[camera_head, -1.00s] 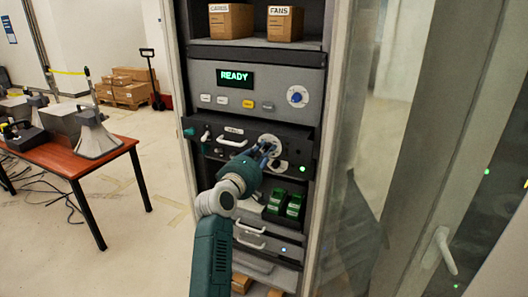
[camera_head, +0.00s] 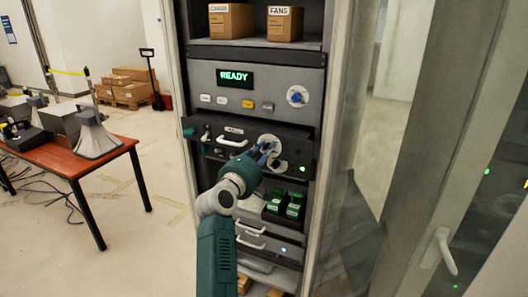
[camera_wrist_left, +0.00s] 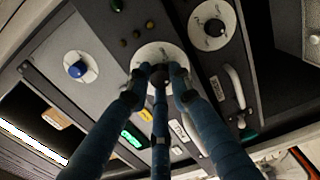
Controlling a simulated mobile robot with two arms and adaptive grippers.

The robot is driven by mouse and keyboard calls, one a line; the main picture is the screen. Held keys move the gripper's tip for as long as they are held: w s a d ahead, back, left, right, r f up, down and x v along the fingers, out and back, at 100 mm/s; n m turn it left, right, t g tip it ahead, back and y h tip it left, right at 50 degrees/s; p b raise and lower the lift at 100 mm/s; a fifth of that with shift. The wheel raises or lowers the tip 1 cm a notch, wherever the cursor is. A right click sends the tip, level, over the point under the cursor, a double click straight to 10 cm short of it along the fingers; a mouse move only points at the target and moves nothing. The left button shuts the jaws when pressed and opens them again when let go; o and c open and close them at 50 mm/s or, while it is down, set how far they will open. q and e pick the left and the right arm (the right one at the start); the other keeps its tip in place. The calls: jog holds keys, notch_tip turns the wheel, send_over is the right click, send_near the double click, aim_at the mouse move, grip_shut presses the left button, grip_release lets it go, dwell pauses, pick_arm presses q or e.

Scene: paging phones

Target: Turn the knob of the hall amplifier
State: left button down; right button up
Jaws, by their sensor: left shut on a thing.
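The dark amplifier drawer (camera_head: 207,140) sits in the rack with a white handle, a small label too blurred to read surely, and a round pale dial (camera_head: 274,141). My left gripper (camera_head: 266,148) is at this dial, with its blue fingers shut around the dark knob (camera_wrist_left: 160,76) at its centre. In the left wrist view the fingers (camera_wrist_left: 159,72) close in from below and hide most of the knob. A second dial (camera_wrist_left: 212,24) with a black knob is beside it, clear of the fingers. My right gripper is not in view.
Above is a grey panel (camera_head: 220,78) with a lit READY display (camera_head: 235,79) and a blue knob (camera_head: 297,96). Green blocks (camera_head: 294,206) sit below. An open glass door (camera_head: 370,150) stands to the right; a red-brown table (camera_head: 65,158) is at left.

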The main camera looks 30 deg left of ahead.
pick_arm(q)
jog(key=c, duration=1.7)
grip_release()
jog(key=shift+d+f, duration=0.15)
jog(key=shift+d, duration=0.05)
jog(key=shift+c, duration=0.2)
jog(key=shift+o, duration=1)
jog(key=shift+w+d, duration=0.15)
jog(key=shift+w, duration=0.05)
jog(key=s, duration=1.2)
jog(key=shift+d, duration=0.3)
